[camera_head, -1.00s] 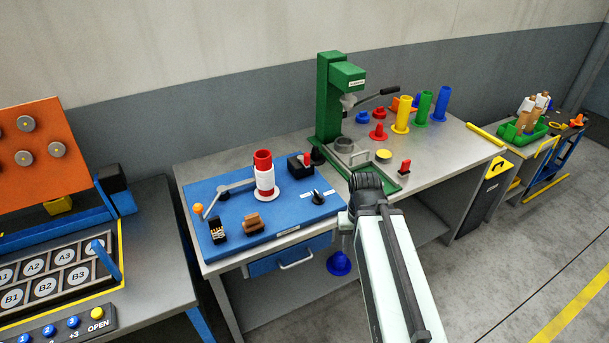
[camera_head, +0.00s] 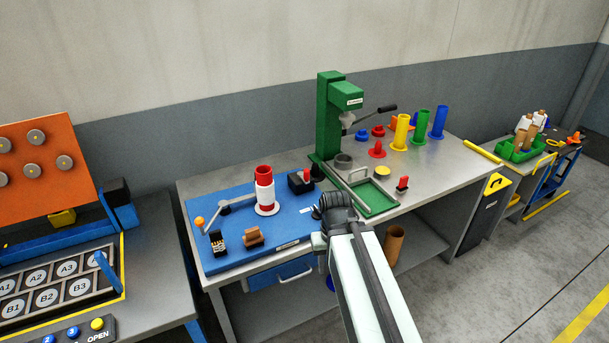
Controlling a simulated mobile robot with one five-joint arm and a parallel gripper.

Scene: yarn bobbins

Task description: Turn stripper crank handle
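The stripper's grey crank arm (camera_head: 236,201) lies over the blue board (camera_head: 220,256) on the left part of the bench. Its orange ball handle (camera_head: 199,221) is at the board's left edge. A red and white bobbin (camera_head: 264,190) stands upright at the crank's other end. The end of my arm with my gripper (camera_head: 333,203) is over the board's right front corner, well to the right of the handle and apart from it. The fingers are hidden behind the wrist, so I cannot see whether they are open or hold anything.
A green press (camera_head: 328,115) stands behind my gripper, with colored cones and bobbins to its right. A pellet box (camera_head: 217,243), a brown block (camera_head: 252,237) and a black box (camera_head: 299,182) sit on the board. A rack with labelled pockets (camera_head: 50,285) stands left.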

